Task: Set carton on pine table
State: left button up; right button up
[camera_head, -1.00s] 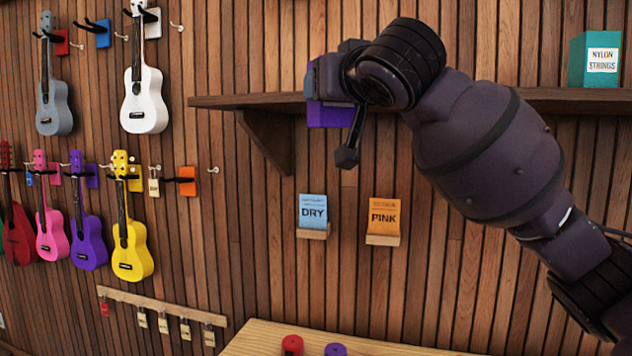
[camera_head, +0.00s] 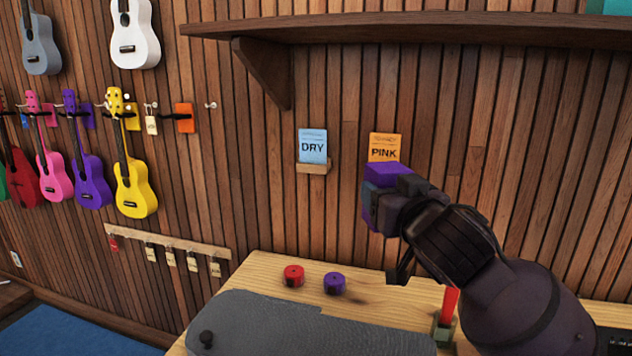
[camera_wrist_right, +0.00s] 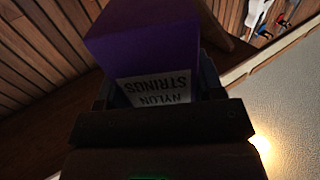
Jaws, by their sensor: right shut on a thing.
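The carton is a purple box (camera_head: 386,174) held in the air above the back of the pine table (camera_head: 262,270), in front of the orange PINK packet. In the right wrist view the carton (camera_wrist_right: 143,45) shows a white label reading NYLON STRINGS. My right gripper (camera_head: 388,200) is shut on the carton; in the right wrist view the gripper (camera_wrist_right: 160,97) has its jaws at the label end. The table's right part is hidden by my right arm. My left gripper is not in view.
A red round item (camera_head: 293,276) and a purple round item (camera_head: 335,283) sit on the table's back half. A grey mat (camera_head: 300,325) covers its front. A red-topped item (camera_head: 447,312) stands beside my arm. The wall shelf (camera_head: 400,27) is above.

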jog(key=s+d+f+m+h, duration=0.1)
jog(key=s+d+f, duration=0.2)
jog(key=f, duration=0.6)
jog(key=s+d+f+h, duration=0.1)
jog(key=s+d+f, duration=0.2)
jog(key=f, duration=0.5)
jog(key=s+d+f+m+h, duration=0.1)
jog(key=s+d+f+h, duration=0.1)
jog(key=f, duration=0.7)
jog(key=shift+s+d+f+m, duration=0.35)
jog(key=shift+s+d, duration=0.25)
jog(key=shift+s, duration=0.4)
